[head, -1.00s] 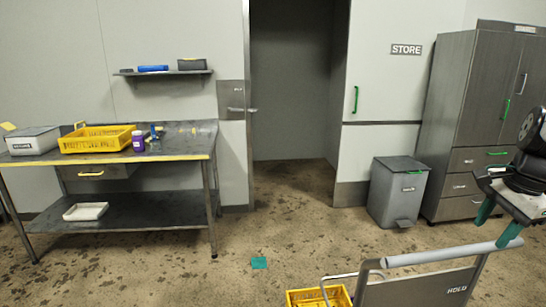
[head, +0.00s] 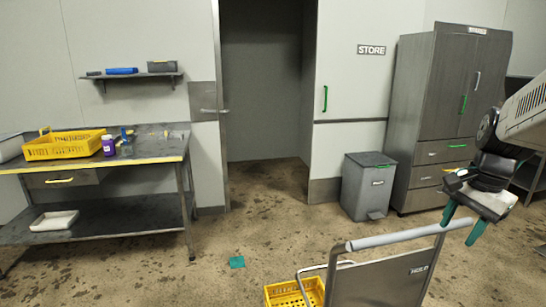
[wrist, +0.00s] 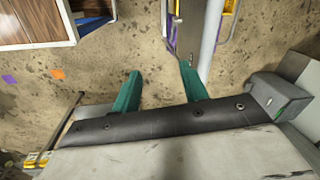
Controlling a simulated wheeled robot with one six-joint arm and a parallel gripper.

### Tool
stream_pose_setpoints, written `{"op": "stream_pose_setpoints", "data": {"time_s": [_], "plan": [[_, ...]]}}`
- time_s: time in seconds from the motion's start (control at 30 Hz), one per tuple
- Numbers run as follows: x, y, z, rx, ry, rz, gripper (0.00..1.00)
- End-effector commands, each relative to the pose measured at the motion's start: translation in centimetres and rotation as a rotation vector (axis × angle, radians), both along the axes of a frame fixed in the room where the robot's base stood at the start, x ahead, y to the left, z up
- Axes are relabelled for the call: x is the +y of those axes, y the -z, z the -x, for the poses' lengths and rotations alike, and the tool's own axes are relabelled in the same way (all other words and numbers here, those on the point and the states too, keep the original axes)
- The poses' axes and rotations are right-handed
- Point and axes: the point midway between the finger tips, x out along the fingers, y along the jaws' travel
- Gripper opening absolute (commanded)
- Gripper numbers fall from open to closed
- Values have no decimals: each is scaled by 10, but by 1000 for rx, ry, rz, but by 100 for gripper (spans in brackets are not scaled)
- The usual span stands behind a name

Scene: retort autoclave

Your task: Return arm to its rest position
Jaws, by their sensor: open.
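My gripper (head: 461,223) shows at the right of the head view, with green fingers pointing down. It also shows in the wrist view (wrist: 160,88), where its two green fingers stand apart with nothing between them. It is open and empty. It hangs to the right of the cart's grey push handle (head: 410,236) in the head view. In the wrist view the pale handle bar (wrist: 211,35) runs just beyond the right finger. Whether they are at the same height I cannot tell.
A cart with a grey panel (head: 380,284) and a yellow basket (head: 294,293) stands at the bottom. A workbench (head: 110,159) with a yellow crate (head: 65,146) is at left. A bin (head: 368,186) and a grey cabinet (head: 430,120) stand at right.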

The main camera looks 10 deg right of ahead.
Motion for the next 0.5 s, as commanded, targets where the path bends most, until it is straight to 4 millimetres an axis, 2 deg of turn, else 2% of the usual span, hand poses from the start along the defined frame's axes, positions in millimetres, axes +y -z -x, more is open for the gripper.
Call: {"op": "stream_pose_setpoints", "data": {"time_s": [0.07, 0.27, 0.5], "plan": [[8, 2, 8, 16, -67, 2, 44], [48, 1, 31, 52, -340, 20, 44], [113, -2, 67, 76, -753, 64, 44]]}}
